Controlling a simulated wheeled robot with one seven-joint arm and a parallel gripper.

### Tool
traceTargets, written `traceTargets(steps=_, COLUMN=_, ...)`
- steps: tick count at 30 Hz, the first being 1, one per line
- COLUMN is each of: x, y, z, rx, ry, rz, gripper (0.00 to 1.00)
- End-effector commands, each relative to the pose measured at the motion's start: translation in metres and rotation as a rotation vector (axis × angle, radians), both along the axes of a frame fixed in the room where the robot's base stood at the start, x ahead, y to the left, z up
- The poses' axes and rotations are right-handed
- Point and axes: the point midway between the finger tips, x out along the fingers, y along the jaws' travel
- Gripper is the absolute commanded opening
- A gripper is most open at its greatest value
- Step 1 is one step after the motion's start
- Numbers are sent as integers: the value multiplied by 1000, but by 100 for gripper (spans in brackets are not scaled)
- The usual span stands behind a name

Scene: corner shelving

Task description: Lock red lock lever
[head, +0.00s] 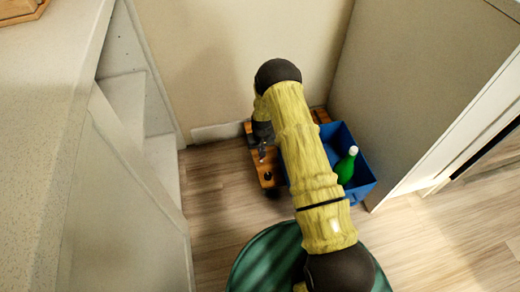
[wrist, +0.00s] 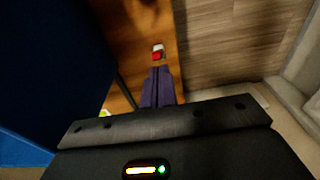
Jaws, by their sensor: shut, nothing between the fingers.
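A small red part, likely the red lock lever (wrist: 157,56), shows on the wooden board in the wrist view, with a white piece just beyond it. My gripper (wrist: 158,70) is shut and empty, its dark fingers together. In the picture the fingertips lie just below the red part; I cannot tell whether they touch it. In the head view my gripper (head: 262,154) points down over the wooden board (head: 266,180), which stands on the floor by the wall. The red part cannot be made out there, and my arm hides part of the board.
A blue bin (head: 364,186) with a green bottle (head: 346,166) stands right of the board, close to a grey panel (head: 420,80). White shelving (head: 125,100) is on the left. Wood floor (head: 215,205) is clear left of the board.

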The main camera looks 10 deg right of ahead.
Motion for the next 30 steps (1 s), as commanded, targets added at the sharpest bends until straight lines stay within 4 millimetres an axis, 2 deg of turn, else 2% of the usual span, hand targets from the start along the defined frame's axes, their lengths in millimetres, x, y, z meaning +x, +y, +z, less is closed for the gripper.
traceTargets(steps=6, x=0, y=0, z=11, rx=0, ry=0, rz=1, gripper=0)
traceTargets(steps=20, x=1, y=9, z=12, rx=0, ry=-1, rz=14, gripper=0)
traceTargets(steps=30, x=25, y=-3, z=23, rx=0, ry=-2, rz=-10, gripper=0)
